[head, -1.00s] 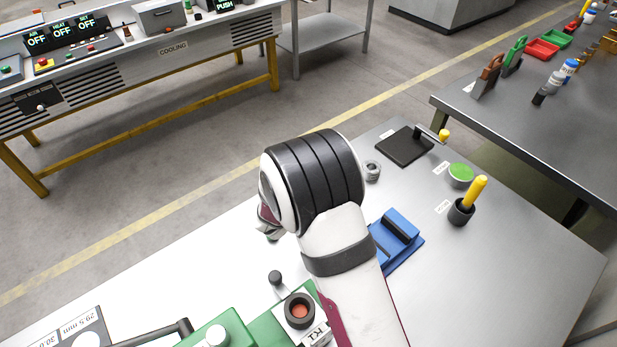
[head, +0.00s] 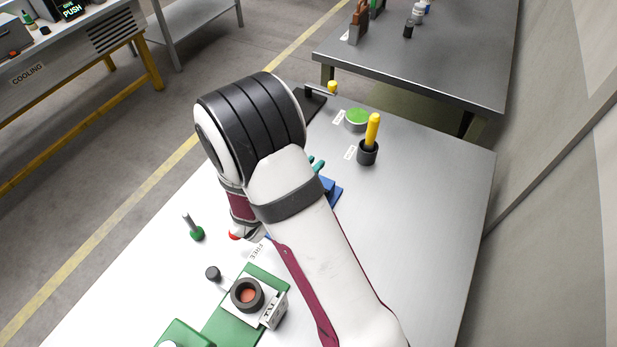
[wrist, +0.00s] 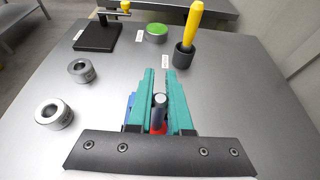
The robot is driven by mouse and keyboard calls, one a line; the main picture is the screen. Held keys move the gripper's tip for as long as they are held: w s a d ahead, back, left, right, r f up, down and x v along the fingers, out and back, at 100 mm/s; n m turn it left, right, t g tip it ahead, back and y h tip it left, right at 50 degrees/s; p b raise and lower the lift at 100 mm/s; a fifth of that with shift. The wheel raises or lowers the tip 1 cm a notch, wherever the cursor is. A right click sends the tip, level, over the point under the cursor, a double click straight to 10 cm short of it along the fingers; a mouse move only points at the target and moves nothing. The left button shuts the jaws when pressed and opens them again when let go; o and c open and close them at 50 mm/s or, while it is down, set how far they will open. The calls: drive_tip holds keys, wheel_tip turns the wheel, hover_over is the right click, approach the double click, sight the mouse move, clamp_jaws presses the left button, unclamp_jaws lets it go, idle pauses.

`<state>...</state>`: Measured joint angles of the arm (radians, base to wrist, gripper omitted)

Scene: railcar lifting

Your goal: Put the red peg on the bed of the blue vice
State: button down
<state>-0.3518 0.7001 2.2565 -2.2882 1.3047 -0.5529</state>
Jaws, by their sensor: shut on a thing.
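The red peg (wrist: 157,129) shows in the wrist view, with a grey shaft above its red part. My gripper (wrist: 160,77), with teal fingers, is shut on it. The blue vice (wrist: 130,104) is partly hidden behind the fingers in the wrist view. In the head view, the blue vice (head: 332,190) shows only at the edge of my forearm, with my teal fingertips (head: 317,165) close above it. Whether the peg touches the vice bed cannot be told, as the fingers and arm hide it.
A black cup (head: 367,154) with a yellow-handled tool stands beyond the vice, beside a green-topped round pad (head: 357,120). Two grey rings (wrist: 54,113) lie left in the wrist view. A green peg (head: 196,231) and a green fixture (head: 232,318) stand nearer. The table's right side is clear.

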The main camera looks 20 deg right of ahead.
drive_tip(key=shift+f, duration=1.1)
drive_tip(key=shift+f, duration=0.1)
drive_tip(key=c, duration=0.8)
unclamp_jaws()
drive_tip(key=shift+c, duration=0.2)
